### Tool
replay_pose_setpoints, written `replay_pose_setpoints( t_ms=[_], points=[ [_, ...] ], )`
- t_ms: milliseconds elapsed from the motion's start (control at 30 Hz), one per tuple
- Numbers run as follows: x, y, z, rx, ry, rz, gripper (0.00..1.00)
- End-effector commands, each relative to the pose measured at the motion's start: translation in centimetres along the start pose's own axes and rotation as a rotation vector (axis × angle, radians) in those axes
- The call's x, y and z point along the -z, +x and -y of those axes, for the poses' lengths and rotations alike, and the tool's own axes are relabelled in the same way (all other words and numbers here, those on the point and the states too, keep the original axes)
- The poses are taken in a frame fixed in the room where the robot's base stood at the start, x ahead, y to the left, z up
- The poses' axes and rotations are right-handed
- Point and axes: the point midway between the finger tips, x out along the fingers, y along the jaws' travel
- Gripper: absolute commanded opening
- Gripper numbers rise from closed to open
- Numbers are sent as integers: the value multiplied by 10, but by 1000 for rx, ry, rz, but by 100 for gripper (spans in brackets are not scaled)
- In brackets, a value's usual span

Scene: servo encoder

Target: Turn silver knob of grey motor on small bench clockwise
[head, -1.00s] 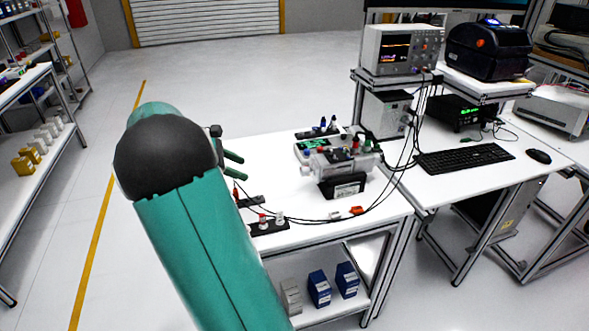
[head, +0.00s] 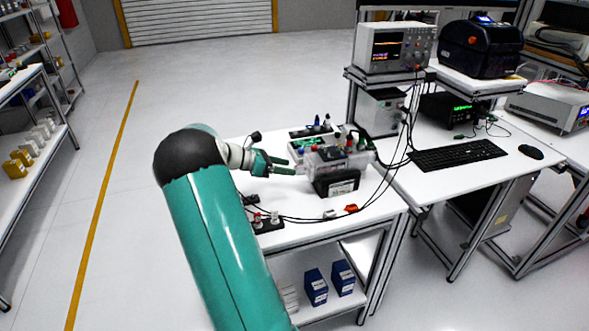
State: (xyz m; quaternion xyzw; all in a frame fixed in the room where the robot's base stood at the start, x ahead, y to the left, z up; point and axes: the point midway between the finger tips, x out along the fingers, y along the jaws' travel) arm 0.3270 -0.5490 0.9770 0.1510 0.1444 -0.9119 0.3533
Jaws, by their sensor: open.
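The grey motor (head: 347,160) stands on a black mount (head: 336,183) on the small white bench (head: 375,205). Its left end, where the silver knob (head: 301,170) sits, faces my gripper; the knob is small and hard to make out. My gripper (head: 291,166) is open, with its green fingers pointing right at the motor's left end. The fingertips are close to the knob; I cannot tell whether they touch it or stand around it. My teal arm hides the bench's left front part.
Black cables (head: 385,190) loop across the bench, with a orange connector (head: 351,208) and a black terminal strip (head: 266,224) in front. An oscilloscope (head: 395,47) and a keyboard (head: 457,155) are on the bench to the right.

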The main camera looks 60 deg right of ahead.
Motion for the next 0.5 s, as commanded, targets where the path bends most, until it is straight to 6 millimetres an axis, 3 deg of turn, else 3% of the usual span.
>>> replay_pose_setpoints(
  t_ms=[200, 500],
  points=[
    [0, 32, 1, 2, 1, 0, 52],
    [0, 39, 0, 0, 1, -1, 52]
  ],
)
